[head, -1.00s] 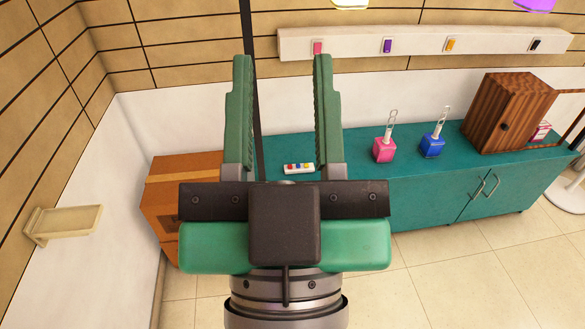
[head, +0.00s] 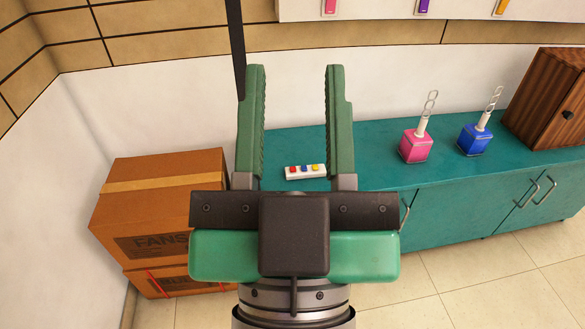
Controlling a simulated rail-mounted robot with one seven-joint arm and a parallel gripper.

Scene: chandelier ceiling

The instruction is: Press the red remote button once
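A small white remote (head: 306,173) lies on the teal cabinet top. Its red button (head: 293,170) is at the left end, with a blue button (head: 306,168) in the middle and a yellow one (head: 316,167) at the right. My gripper (head: 295,72) is open and empty, its green fingers pointing up in the picture. In the head view the remote shows between the two fingers, near their bases, beyond the gripper. The fingers do not appear to touch it.
A wooden box (head: 550,105) stands farther right. Cardboard boxes (head: 150,205) are stacked at left. A wall panel (head: 375,9) with coloured switches hangs above.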

